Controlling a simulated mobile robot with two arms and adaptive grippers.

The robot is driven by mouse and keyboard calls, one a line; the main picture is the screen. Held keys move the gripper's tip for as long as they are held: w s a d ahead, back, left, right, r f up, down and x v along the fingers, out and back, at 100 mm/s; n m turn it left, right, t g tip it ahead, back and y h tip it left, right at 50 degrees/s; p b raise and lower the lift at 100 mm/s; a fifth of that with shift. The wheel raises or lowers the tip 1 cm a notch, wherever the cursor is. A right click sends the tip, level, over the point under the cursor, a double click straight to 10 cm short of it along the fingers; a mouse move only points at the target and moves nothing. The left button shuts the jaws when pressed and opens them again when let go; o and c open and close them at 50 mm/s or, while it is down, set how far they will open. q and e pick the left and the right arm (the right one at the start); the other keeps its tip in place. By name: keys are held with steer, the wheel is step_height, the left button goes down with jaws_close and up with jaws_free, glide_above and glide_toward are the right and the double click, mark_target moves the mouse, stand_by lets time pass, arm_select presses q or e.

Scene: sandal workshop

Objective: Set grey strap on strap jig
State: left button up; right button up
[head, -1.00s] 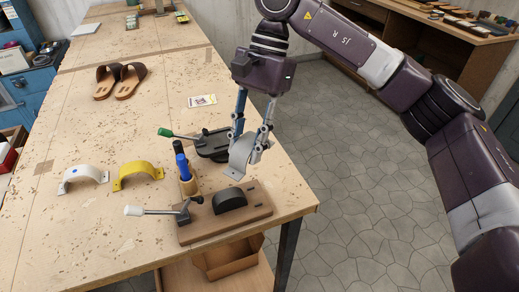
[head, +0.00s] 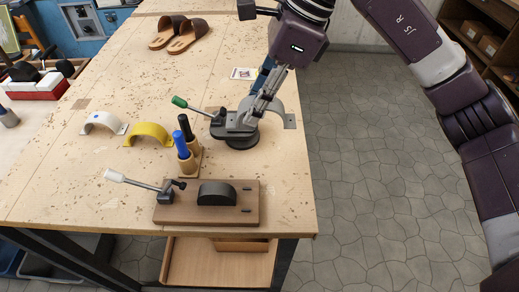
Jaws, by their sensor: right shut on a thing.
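The grey strap (head: 277,104) is a curved arch with a flat foot at its right end. My right gripper (head: 257,113) is shut on it, its fingers pointing down, and covers part of the arch. The strap is beside and partly behind the green-handled clamp fixture; I cannot tell whether they touch. The strap jig (head: 241,214) is a brown board at the table's front edge, with a black half-round form (head: 217,194) and a white-handled clamp (head: 165,190). Its form is bare. My left gripper is not in view.
The green-handled fixture (head: 242,139) stands behind the jig. A holder (head: 188,165) with blue and black-topped tools stands between them on the left. White (head: 101,121) and yellow (head: 149,132) straps lie left. Sandals (head: 181,35) and a card (head: 244,73) lie farther back.

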step_height(320, 180, down, 9)
steer(key=shift+d+f+p, duration=0.15)
steer(key=shift+p, duration=0.55)
steer(key=shift+f, duration=0.55)
step_height(320, 180, down, 3)
steer(key=shift+f+p, duration=0.1)
steer(key=shift+p, duration=0.3)
steer(key=shift+f, duration=0.1)
steer(key=shift+f, duration=0.1)
steer(key=o, duration=0.6)
steer(key=shift+w, duration=0.1)
